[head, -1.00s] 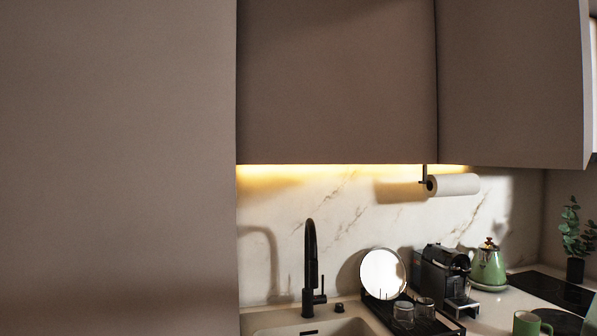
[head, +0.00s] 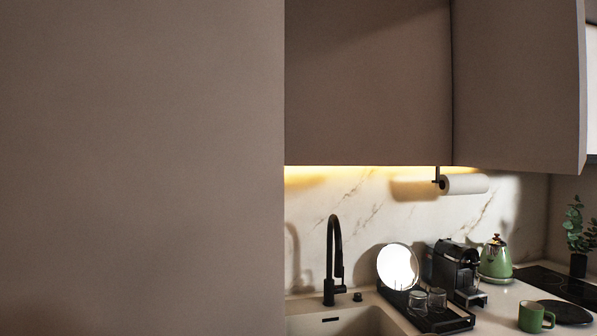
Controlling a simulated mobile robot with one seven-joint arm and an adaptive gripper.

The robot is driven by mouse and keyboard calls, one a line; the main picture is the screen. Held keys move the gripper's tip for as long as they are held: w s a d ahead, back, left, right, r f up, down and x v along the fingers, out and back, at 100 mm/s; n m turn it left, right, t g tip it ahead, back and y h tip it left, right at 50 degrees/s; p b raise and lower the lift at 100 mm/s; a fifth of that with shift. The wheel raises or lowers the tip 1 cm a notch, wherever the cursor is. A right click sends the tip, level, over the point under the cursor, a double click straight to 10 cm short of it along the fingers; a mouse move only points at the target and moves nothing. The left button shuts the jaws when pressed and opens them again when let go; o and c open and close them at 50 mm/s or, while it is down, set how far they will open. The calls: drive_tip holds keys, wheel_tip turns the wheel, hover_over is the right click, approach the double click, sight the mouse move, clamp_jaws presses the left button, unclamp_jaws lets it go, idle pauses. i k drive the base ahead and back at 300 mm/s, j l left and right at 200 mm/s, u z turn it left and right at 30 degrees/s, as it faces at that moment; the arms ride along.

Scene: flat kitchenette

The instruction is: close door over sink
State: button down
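The sink (head: 345,322) is at the bottom centre in the head view, with a black faucet (head: 334,262) behind it. Above it hangs a flat brown cabinet door (head: 368,85), which looks flush. To its right is another brown door panel (head: 515,85). Its right edge shows some thickness and its lower edge slopes, so it may stand ajar, but I cannot tell for sure. A large plain brown panel (head: 140,170) fills the left side, close to me; whether it is an open door or a tall cabinet side is unclear. My gripper is not in view.
A paper towel roll (head: 465,184) hangs below the cabinets.

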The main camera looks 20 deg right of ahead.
sight(368, 83)
drive_tip(key=i+l+z, duration=0.15)
drive_tip(key=i, duration=0.4)
drive_tip(key=i+z, duration=0.1)
drive_tip(key=i, duration=0.4)
